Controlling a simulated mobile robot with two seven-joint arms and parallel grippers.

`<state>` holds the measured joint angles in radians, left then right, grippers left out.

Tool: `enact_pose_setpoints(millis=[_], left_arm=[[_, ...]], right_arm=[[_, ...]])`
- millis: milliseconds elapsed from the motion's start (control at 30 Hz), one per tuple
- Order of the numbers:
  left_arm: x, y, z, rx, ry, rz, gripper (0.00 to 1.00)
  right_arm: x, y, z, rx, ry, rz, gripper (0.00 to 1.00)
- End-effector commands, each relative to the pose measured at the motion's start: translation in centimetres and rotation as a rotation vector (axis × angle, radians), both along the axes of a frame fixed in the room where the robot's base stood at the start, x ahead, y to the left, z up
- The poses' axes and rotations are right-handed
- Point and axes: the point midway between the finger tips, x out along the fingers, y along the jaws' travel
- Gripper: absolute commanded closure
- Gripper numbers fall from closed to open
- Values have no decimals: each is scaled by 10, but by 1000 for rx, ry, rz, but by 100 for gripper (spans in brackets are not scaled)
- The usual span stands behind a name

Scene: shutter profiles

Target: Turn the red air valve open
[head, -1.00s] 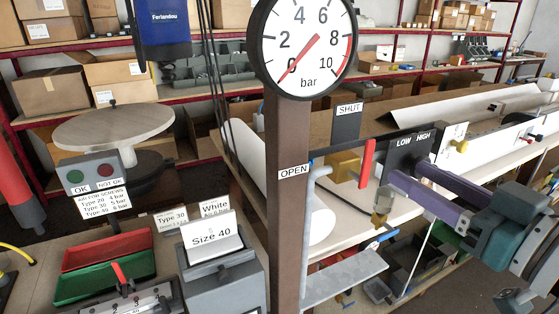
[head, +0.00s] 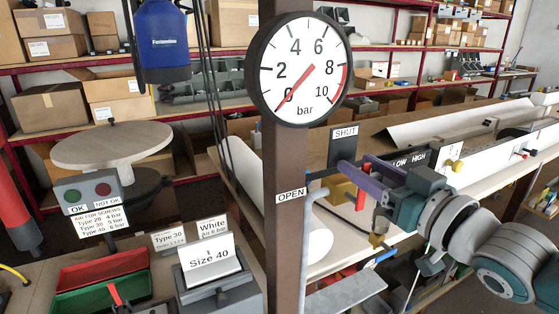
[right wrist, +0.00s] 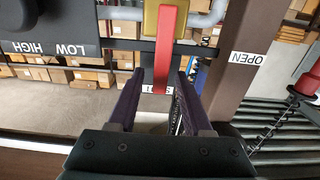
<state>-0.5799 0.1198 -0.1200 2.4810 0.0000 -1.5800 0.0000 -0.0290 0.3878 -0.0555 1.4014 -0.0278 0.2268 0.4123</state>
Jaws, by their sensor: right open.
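The red valve handle (head: 361,198) stands roughly upright beside its yellow valve body (head: 342,190) in the head view, below the SHUT plate (head: 344,146). In the right wrist view the red handle (right wrist: 165,60) runs from the yellow body toward the partly hidden SHUT label. My right gripper (head: 357,172) is open, its purple fingers at the handle's upper part. In the right wrist view the open fingers (right wrist: 160,80) lie on either side of the handle's end in the picture; I cannot tell whether they touch it. My left gripper is not in view.
The pressure gauge (head: 302,70) points near 0 on a brown post (head: 286,160) left of the valve. The OPEN label (head: 291,196) is on that post. A LOW/HIGH box (head: 408,160) sits right of the handle, partly behind my arm. A grey pipe (head: 309,240) runs down beside the post.

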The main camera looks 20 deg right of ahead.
Motion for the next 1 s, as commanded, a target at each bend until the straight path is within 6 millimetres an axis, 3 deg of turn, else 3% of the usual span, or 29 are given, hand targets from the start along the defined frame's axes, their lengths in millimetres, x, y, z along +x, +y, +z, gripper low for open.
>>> enact_pose_setpoints(millis=[167, 600, 1000], left_arm=[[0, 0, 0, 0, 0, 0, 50], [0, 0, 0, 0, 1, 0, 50], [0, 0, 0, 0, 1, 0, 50]], right_arm=[[0, 0, 0, 0, 1, 0, 51], [0, 0, 0, 0, 1, 0, 100], [-1, 0, 0, 0, 1, 0, 100]])
